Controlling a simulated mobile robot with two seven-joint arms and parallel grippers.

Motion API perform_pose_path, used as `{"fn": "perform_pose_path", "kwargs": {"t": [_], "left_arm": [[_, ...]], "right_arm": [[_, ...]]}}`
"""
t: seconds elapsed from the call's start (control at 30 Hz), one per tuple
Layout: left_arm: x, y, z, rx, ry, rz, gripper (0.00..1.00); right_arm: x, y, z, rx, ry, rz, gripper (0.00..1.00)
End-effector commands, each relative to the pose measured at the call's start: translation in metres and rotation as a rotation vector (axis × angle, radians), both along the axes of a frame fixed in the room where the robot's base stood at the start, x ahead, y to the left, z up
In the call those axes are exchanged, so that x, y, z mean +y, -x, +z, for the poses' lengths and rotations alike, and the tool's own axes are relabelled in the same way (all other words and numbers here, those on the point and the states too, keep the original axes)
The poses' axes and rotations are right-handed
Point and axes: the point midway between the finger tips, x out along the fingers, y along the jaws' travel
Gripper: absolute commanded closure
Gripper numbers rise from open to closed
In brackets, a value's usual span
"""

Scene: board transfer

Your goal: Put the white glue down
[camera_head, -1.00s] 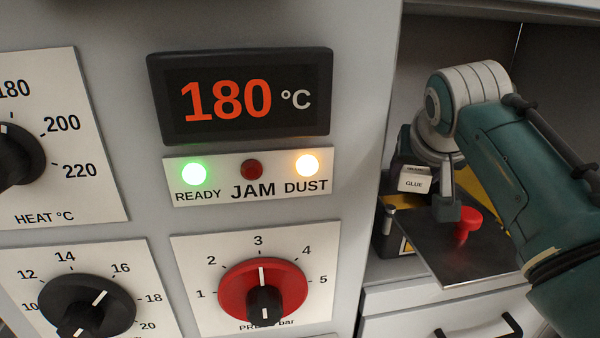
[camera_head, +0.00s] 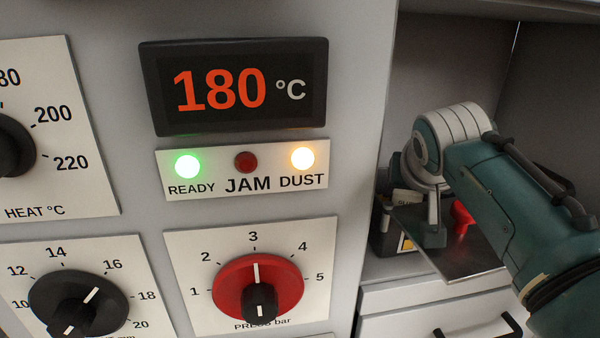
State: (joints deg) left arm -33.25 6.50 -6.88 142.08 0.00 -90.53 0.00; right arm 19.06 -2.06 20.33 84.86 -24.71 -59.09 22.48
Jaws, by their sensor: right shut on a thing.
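The white glue (camera_head: 405,196) is a small white block with a partly visible dark label, low in the recess at the right. My right gripper (camera_head: 428,236) is shut on it. One finger shows in front of a dark metal plate (camera_head: 470,255). The other finger is mostly hidden, so the exact grip is hard to see. The plate's edge hides the lower part of the glue, and I cannot tell whether the glue touches anything below. My left gripper is not in view.
A red knob (camera_head: 461,213) stands on the plate, close to my right arm. A dark box with a yellow label (camera_head: 407,244) is below the glue. The grey control panel (camera_head: 350,180) borders the recess on the left. A drawer (camera_head: 440,315) is underneath.

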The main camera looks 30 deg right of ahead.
Motion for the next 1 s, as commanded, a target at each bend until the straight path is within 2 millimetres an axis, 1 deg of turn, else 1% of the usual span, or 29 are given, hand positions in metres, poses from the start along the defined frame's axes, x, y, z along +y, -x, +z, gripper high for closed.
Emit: {"fn": "perform_pose_path", "kwargs": {"t": [0.03,0.07,0.1,0.2,0.43,0.53,0.6,0.67,0.8,1.0], "left_arm": [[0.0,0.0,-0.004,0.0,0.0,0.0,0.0],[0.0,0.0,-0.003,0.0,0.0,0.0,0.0],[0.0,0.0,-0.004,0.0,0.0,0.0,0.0],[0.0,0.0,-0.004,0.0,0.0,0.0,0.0],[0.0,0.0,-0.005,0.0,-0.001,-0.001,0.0],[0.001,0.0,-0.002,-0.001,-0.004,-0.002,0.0],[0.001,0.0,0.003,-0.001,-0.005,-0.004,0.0],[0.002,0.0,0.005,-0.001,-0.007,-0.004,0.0],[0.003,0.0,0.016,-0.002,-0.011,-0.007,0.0],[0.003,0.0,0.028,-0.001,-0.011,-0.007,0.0]], "right_arm": [[0.001,0.004,-0.014,0.014,-0.009,-0.001,1.0],[0.001,0.004,-0.014,0.013,-0.009,-0.001,1.0],[0.002,0.005,-0.015,0.014,-0.009,-0.002,0.37],[0.002,0.005,-0.016,0.014,-0.011,-0.002,0.26],[0.003,0.005,-0.017,0.013,-0.014,-0.002,0.26],[0.003,0.004,-0.012,0.012,-0.015,-0.002,0.26],[0.003,0.004,-0.002,0.012,-0.015,-0.002,0.26],[0.007,0.008,0.003,0.013,-0.016,-0.001,0.26],[0.018,0.023,0.026,0.01,-0.012,-0.001,0.26],[0.038,0.045,0.059,0.009,-0.009,-0.001,0.26]]}}
